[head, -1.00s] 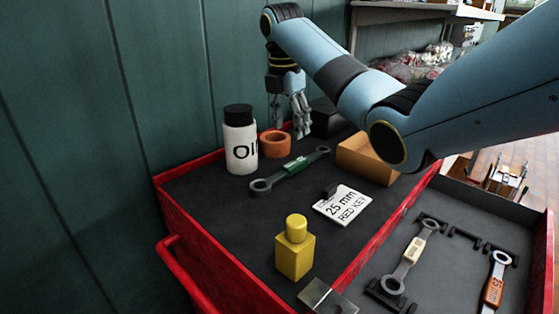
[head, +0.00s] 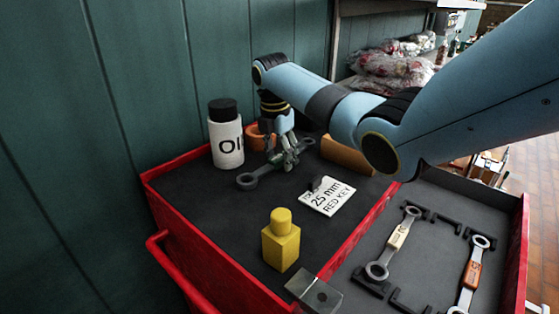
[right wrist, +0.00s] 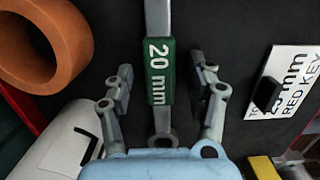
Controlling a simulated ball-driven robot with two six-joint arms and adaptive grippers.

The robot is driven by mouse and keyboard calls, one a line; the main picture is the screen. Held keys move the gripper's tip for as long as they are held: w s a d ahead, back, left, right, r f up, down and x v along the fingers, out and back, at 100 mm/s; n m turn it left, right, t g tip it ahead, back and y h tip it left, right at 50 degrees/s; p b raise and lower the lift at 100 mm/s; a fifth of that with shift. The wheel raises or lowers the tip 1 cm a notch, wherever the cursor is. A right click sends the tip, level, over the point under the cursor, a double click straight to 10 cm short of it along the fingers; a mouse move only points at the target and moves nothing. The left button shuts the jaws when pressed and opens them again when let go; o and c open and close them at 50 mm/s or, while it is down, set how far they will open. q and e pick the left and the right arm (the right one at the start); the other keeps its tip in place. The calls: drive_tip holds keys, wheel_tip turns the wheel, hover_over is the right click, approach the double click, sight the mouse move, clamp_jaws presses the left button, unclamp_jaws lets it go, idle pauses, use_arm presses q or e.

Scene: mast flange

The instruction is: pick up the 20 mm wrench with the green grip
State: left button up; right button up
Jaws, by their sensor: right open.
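The wrench with the green grip (right wrist: 160,72), marked 20 mm, lies on the dark top of the red cart. In the head view its near ring end (head: 247,181) shows, and my right gripper hides most of its grip. My right gripper (head: 287,163) is low over the wrench. In the right wrist view the open right gripper (right wrist: 162,80) has one finger on each side of the green grip, with gaps on both sides. I cannot tell its exact height above the wrench. My left gripper is not in view.
A white oil bottle (head: 226,138) and an orange ring (right wrist: 42,45) stand close to the wrench. A 25 mm red key card (head: 328,197), a yellow bottle (head: 281,244) and a brown box (head: 347,157) are nearby. Two wrenches, cream-gripped (head: 398,238) and orange-gripped (head: 472,276), lie in the right tray.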

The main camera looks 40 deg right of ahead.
clamp_jaws()
drive_tip(key=shift+r, duration=0.1)
drive_tip(key=shift+r, duration=0.1)
